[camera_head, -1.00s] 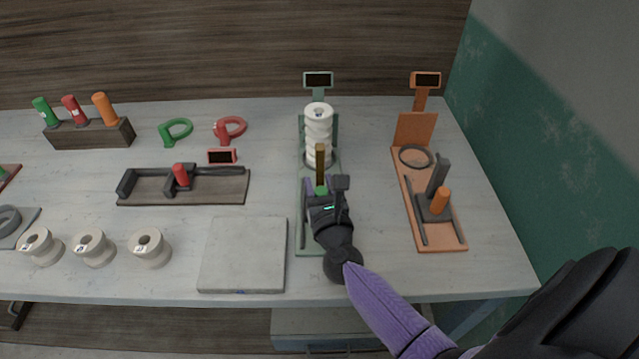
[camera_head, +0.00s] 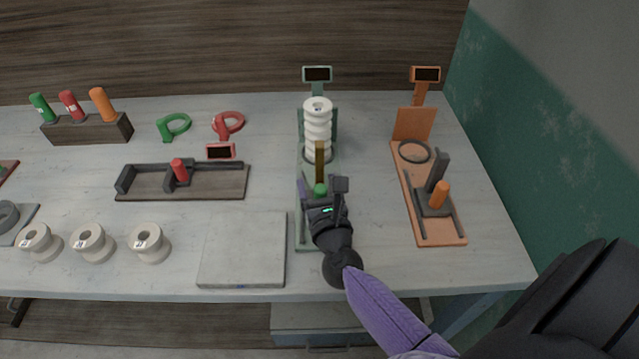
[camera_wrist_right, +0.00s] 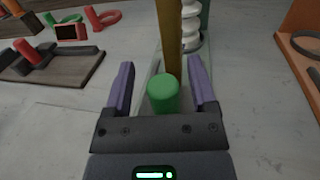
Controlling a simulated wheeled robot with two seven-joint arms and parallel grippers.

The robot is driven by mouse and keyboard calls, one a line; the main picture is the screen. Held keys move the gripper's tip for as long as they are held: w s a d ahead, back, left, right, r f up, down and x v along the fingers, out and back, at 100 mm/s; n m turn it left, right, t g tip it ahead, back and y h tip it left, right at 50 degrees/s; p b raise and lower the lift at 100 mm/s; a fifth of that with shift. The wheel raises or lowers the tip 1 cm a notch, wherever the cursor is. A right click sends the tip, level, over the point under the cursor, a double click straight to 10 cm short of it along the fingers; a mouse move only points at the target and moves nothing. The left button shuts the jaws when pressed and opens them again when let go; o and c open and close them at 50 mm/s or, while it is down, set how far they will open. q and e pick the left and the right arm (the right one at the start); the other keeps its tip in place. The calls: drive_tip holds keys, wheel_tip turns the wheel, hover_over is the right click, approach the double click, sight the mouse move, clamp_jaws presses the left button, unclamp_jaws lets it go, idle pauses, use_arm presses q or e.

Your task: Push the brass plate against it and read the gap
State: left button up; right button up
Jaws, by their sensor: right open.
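The brass plate (camera_head: 320,160) stands upright on the green gauge (camera_head: 303,236), and it also shows in the wrist view (camera_wrist_right: 170,35). A stack of white ribbed spools (camera_head: 317,118) stands behind it against the gauge's upright back. I cannot tell whether plate and stack touch. A green knob (camera_wrist_right: 163,94) sits on the near side of the plate. My right gripper (camera_wrist_right: 160,66) is open, with a purple finger on each side of the knob and visible space beside it. The gauge's display (camera_head: 317,74) looks dark, with no readable number. My left gripper is out of view.
An orange gauge (camera_head: 455,238) stands to the right, with a bare strip of table between. A grey slab (camera_head: 243,250) lies left of my gripper. A dark gauge (camera_head: 215,187) with a red knob lies further left. Several white spools (camera_head: 149,244) line the front left.

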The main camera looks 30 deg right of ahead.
drive_tip(key=v, duration=0.9)
drive_tip(key=shift+s, duration=0.1)
drive_tip(key=shift+s+a, duration=0.1)
drive_tip(key=shift+s, duration=0.05)
